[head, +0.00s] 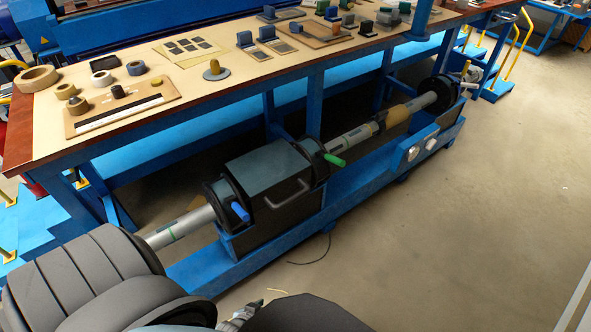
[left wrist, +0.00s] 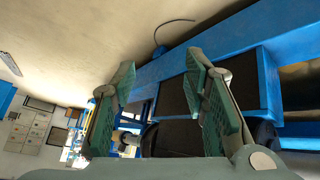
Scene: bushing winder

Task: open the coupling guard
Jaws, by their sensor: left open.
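The coupling guard (head: 266,168) is a dark box-shaped cover over the shaft line, with a grey-green top. It looks closed, and a pale curved handle (head: 290,194) is on its front face. A blue grip (head: 240,212) and a green grip (head: 334,160) stick out at its two ends. My left gripper (head: 241,314) is low in the head view, in front of the guard and apart from it. In the left wrist view its two green-padded fingers (left wrist: 162,75) are spread with nothing held between them. Dark panels show behind them; the handle is not clear there. My right gripper is not in view.
A long workbench (head: 120,62) with tape rolls and small parts stands behind the guard. The blue machine base (head: 275,233) runs diagonally under the shaft (head: 352,137). A thin dark cable (head: 312,260) lies on the floor.

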